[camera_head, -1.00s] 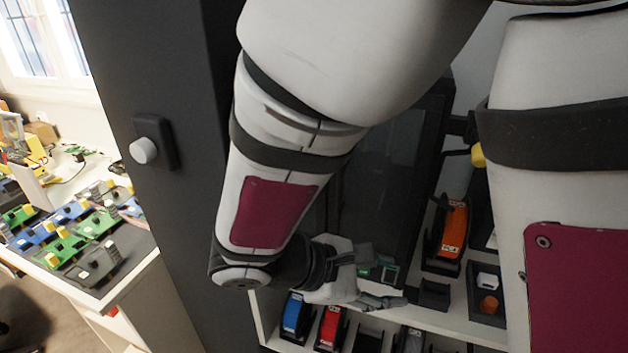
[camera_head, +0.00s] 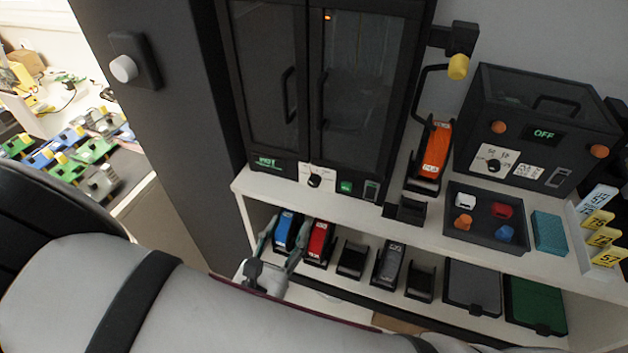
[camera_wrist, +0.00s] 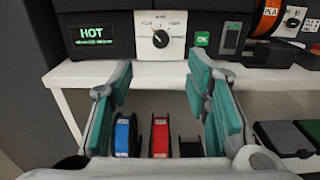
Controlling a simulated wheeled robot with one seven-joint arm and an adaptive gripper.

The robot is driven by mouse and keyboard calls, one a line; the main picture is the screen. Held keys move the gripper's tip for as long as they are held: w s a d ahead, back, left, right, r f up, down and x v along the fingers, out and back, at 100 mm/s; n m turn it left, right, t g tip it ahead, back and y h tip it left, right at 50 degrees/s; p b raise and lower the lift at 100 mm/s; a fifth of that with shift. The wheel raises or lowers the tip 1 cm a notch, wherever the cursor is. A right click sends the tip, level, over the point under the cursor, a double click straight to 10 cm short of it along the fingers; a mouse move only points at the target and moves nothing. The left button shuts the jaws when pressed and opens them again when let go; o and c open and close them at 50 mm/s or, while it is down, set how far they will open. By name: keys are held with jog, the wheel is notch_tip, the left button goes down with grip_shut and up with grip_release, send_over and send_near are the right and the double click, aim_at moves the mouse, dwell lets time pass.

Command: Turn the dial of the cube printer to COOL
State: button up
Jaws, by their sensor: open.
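The black double-door machine, which I take for the cube printer (camera_head: 318,75), stands on the white shelf unit. Its black dial (camera_head: 314,180) sits on a white label plate below the doors. In the wrist view the dial (camera_wrist: 160,39) is straight ahead, its white mark pointing roughly up-left. The plate's lettering is too small to read. The display (camera_wrist: 92,34) left of it reads HOT in green. My gripper (camera_head: 283,240) is open and empty, below and in front of the dial, apart from it. Its teal-padded fingers (camera_wrist: 160,88) frame the space below the dial in the wrist view.
A green OK button (camera_wrist: 202,38) is right of the dial. A second machine (camera_head: 540,125) showing OFF stands right. Blue (camera_head: 286,231) and red (camera_head: 319,241) spools sit on the lower shelf near my gripper. A tray (camera_head: 480,232) with coloured pieces is on the upper shelf.

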aim_at(313, 184)
jog(key=x, duration=1.2)
jog(key=shift+w+d+p, duration=0.15)
jog(key=shift+w+p, duration=0.15)
jog(key=shift+p, duration=0.05)
grip_shut()
